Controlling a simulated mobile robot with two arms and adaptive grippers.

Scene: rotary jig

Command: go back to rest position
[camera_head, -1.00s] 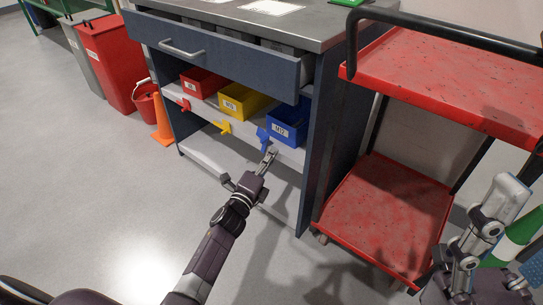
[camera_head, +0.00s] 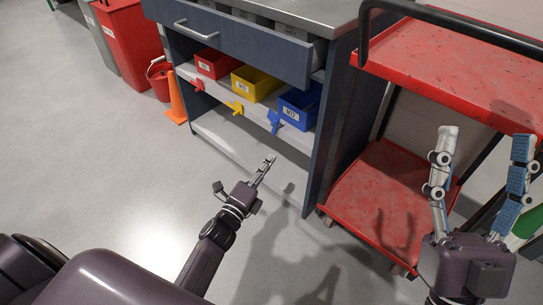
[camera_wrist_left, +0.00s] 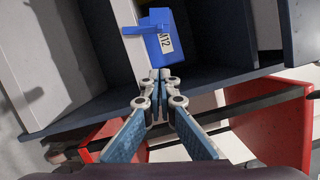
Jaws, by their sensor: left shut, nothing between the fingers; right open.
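My left gripper (camera_head: 264,170) is shut and empty, held over the floor in front of the shelf unit (camera_head: 313,180) and apart from it. In the left wrist view its fingertips (camera_wrist_left: 160,74) are together, with the blue bin beyond them. My right gripper (camera_head: 483,150) is open and empty at the right, its fingers spread upward in front of the red cart.
Red (camera_head: 217,65), yellow (camera_head: 252,85) and blue (camera_head: 299,107) bins stand on the shelf under a partly open drawer (camera_head: 235,42). Small coloured pieces hang at the shelf edge. The red cart (camera_head: 375,200) stands right. Floor (camera_head: 90,185) at left is clear.

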